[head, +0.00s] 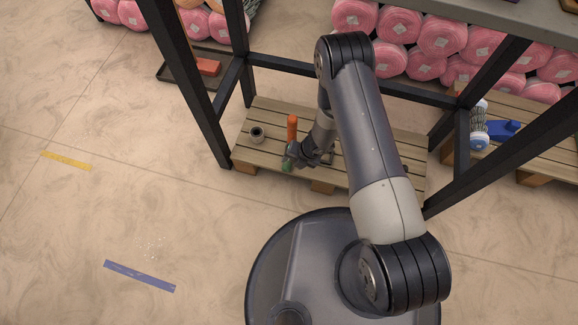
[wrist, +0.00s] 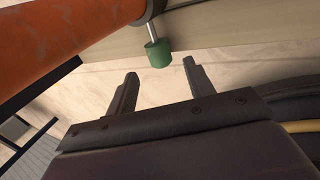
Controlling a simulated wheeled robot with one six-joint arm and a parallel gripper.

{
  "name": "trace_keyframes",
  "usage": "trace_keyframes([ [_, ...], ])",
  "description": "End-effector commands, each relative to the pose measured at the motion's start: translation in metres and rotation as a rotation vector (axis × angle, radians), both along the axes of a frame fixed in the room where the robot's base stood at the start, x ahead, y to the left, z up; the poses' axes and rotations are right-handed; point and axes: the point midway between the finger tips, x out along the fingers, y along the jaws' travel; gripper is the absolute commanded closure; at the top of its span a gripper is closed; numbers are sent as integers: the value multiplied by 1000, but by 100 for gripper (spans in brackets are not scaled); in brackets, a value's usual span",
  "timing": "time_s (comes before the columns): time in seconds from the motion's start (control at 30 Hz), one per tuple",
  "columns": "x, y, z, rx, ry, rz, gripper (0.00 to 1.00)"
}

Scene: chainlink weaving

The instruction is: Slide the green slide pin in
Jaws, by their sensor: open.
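The green slide pin (wrist: 158,54) shows in the wrist view as a green knob on a thin metal rod. The rod comes out of a grey round collar beside a large orange cylinder (wrist: 60,35). My gripper (wrist: 160,76) is open, its two fingers pointing toward the knob. The knob is just beyond the fingertips, between their lines, and not gripped.
The pallet (head: 245,150) lies inside a dark metal frame (head: 190,80) with uprights on both sides. A small grey cup-like part (head: 257,134) stands on the pallet, left of the post. Pink rolls (head: 440,38) fill the back. Open floor (head: 110,210) lies at left.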

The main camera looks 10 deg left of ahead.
Motion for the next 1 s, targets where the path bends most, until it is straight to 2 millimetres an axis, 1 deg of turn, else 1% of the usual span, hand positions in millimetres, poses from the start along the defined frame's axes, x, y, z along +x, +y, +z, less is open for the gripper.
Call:
trace_keyframes([
  [0.03, -1, 4, -14, -1, 2, 2, 50],
  [0.1, 0, 9, -24, 0, 1, 1, 50],
  [0.2, 1, 14, -36, 0, 0, -1, 50],
  [0.3, 1, 18, -44, 0, 0, -1, 50],
  [0.43, 1, 20, -48, 1, 0, -1, 50],
  [0.67, 1, 20, -48, 1, 1, -2, 50],
  [0.77, 1, 20, -48, 1, 1, -2, 56],
  [1.0, 1, 20, -48, 1, 1, -2, 76],
])
